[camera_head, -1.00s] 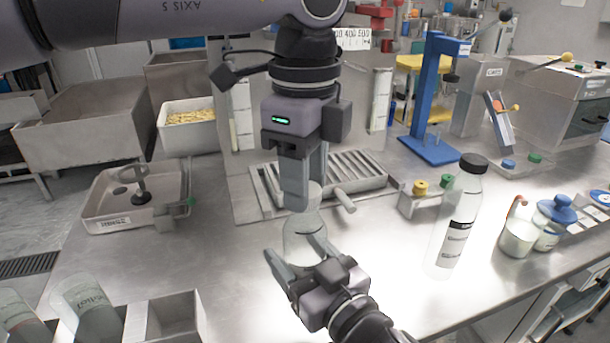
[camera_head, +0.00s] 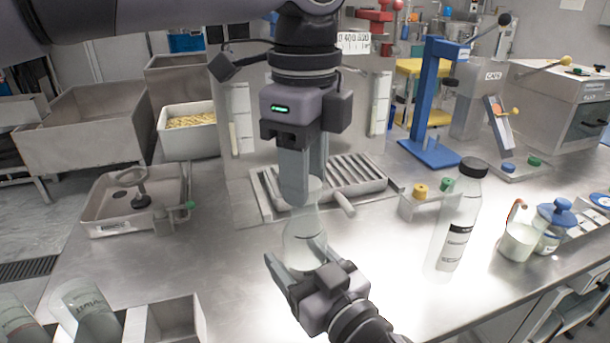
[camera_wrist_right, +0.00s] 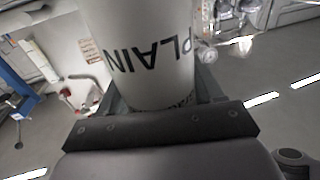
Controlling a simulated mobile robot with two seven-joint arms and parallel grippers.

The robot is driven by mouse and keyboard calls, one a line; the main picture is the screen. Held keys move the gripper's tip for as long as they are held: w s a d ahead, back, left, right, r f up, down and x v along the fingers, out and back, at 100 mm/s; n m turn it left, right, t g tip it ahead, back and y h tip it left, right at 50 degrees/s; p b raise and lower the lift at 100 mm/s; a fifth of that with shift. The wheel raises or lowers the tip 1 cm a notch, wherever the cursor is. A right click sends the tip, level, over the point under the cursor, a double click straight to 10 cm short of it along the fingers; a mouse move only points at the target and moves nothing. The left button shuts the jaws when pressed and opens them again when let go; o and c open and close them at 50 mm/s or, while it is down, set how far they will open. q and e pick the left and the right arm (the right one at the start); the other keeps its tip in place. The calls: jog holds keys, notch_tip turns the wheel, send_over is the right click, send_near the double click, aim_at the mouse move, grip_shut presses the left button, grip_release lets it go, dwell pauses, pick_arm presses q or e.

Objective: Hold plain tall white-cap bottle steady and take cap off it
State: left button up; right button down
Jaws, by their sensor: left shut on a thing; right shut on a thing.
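The plain bottle (camera_head: 304,241), clear and pale, stands upright at the middle of the bench in the head view. My right gripper (camera_head: 300,268) comes from below and is shut around its lower body. In the right wrist view the bottle (camera_wrist_right: 150,50) fills the middle between the fingers, with the word PLAIN on it in dark letters. My left gripper (camera_head: 300,195) points straight down from above and is shut at the bottle's top. The white cap is hidden by its fingers, so I cannot tell whether cap and neck are apart.
A tall black-capped bottle (camera_head: 460,222) stands to the right, with a white-filled beaker (camera_head: 518,242) and a blue-lidded jar (camera_head: 553,228) beyond. A slatted metal rack (camera_head: 350,172) lies behind the grippers. Tilted cups (camera_head: 92,312) sit at front left.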

pick_arm(q)
jog(key=shift+r, duration=0.4)
jog(key=shift+r, duration=2)
pick_arm(e)
jog(key=shift+c, duration=0.4)
grip_release()
jog(key=shift+s, duration=0.1)
